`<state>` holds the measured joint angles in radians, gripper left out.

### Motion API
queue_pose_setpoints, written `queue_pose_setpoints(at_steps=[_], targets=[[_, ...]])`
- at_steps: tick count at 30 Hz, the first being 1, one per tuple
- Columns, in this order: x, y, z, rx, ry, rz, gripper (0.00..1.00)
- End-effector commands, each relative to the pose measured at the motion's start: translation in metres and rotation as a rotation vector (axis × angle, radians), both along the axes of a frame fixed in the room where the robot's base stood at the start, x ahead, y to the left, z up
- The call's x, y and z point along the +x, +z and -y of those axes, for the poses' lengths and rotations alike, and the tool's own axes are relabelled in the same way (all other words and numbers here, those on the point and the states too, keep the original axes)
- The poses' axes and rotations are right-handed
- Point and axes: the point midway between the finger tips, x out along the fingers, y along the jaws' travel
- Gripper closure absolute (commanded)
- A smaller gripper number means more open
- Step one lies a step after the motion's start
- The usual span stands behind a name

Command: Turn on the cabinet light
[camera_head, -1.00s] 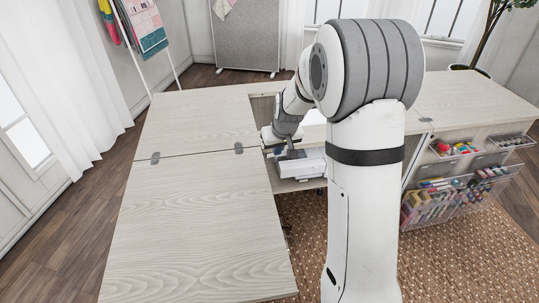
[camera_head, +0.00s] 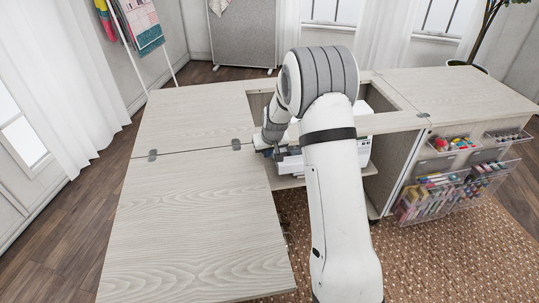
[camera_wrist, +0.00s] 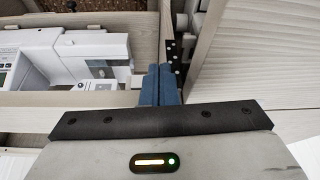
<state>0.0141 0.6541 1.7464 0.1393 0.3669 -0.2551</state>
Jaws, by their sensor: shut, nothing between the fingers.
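The sewing cabinet (camera_head: 190,225) is pale wood, with its left leaf folded out and an opening in the middle. My gripper (camera_wrist: 160,84) has its two blue fingers together, with nothing between them. In the wrist view the fingertips are beside a wooden edge, near a dark strip with several pale dots (camera_wrist: 174,55). I cannot tell whether they touch it. A white sewing machine (camera_wrist: 92,58) is to the left of the fingers in the wrist view. In the head view my arm hides much of the opening and the fingertips. I cannot make out a light switch or a lit lamp.
Clear bins (camera_head: 440,195) with sewing supplies hang on the right door. My arm stands in front of the cabinet, over a woven rug (camera_head: 455,255). A rack with hanging cloth (camera_head: 143,22) stands at the back left. The left leaf top is clear.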

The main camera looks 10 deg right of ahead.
Motion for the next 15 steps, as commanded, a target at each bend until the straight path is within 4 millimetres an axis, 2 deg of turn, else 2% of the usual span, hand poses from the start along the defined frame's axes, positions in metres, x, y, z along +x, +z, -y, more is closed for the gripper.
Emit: queue_pose_setpoints(at_steps=[15], targets=[[0.0073, 0.0, -0.0031, -0.001, 0.002, 0.0, 1.0]])
